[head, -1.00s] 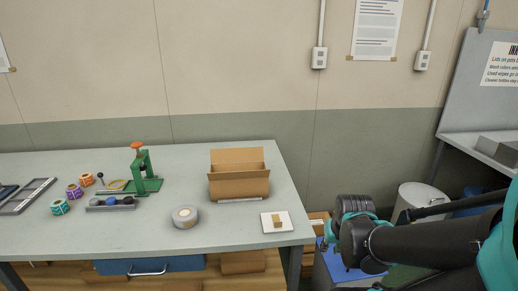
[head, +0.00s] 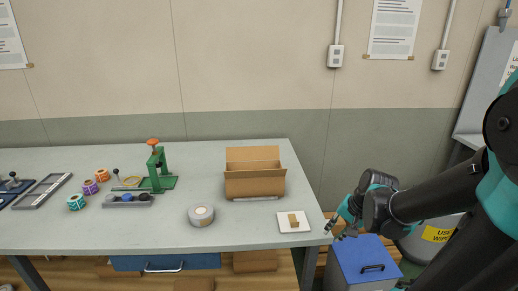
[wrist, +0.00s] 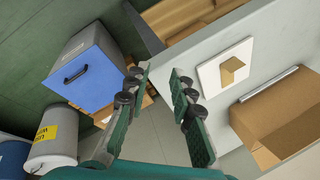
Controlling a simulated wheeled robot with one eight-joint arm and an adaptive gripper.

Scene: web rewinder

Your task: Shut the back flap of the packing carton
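The packing carton (head: 254,187) is a brown cardboard box on the workbench, to the right of the green press. Its back flap (head: 252,154) stands upright at the rear, and the carton looks open at the top. The carton also shows at the right edge of the wrist view (wrist: 280,118), partly cut off. My gripper (head: 340,226) is beyond the bench's right end, to the right of and apart from the carton. In the wrist view my gripper (wrist: 160,82) has its two fingers spread apart, with nothing between them.
A blue-lidded bin (head: 366,262) is beside the bench's right end.

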